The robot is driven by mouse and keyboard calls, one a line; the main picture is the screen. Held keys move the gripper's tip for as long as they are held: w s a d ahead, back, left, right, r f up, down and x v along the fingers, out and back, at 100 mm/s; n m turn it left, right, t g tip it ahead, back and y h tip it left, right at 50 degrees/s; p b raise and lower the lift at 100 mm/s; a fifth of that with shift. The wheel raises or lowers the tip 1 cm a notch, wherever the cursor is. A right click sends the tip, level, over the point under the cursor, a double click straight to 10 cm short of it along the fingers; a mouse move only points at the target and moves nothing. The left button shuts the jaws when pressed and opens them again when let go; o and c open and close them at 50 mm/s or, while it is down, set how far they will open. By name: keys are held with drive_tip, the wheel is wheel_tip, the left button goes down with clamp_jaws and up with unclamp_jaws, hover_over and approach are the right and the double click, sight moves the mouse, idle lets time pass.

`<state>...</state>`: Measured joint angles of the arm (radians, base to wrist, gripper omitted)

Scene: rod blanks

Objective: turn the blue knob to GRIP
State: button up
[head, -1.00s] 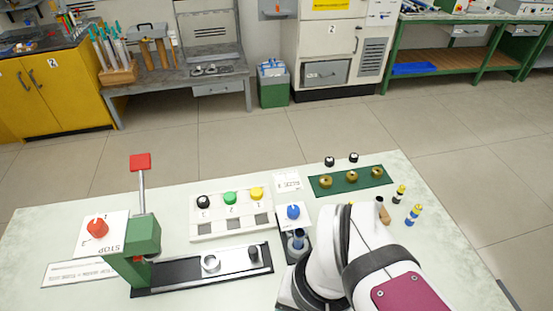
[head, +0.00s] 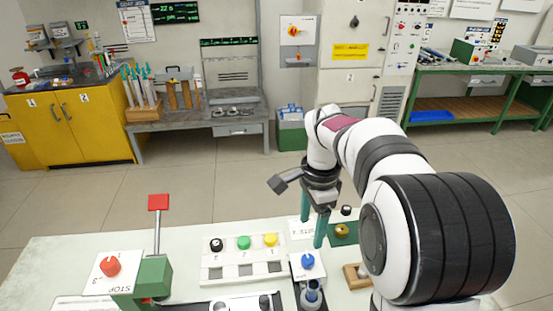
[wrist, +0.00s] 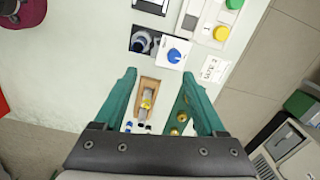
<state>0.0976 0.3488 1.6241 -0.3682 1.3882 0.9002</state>
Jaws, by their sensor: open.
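The blue knob (head: 308,261) sits on a white plate at the near middle of the table in the head view. It also shows in the wrist view (wrist: 174,56), just beyond my fingertips, with a pale pointer mark. The lettering around it is too small to read. My gripper (head: 313,232) points down above the table, behind the knob in the head view. Its two teal fingers are spread wide with nothing between them in the wrist view (wrist: 159,75). The fingers are apart from the knob.
A dark fixture with a blue-grey part (head: 311,294) adjoins the knob's plate. A panel with black, green and yellow buttons (head: 244,243) lies left. A wooden block (head: 355,277) is to the right. A red-topped lever (head: 158,203) and a red knob (head: 110,267) stand farther left.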

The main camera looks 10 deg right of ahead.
drive_tip(key=m, duration=0.2)
approach(308, 259)
wheel_tip(308, 259, down, 9)
drive_tip(key=shift+f, duration=0.1)
clamp_jaws()
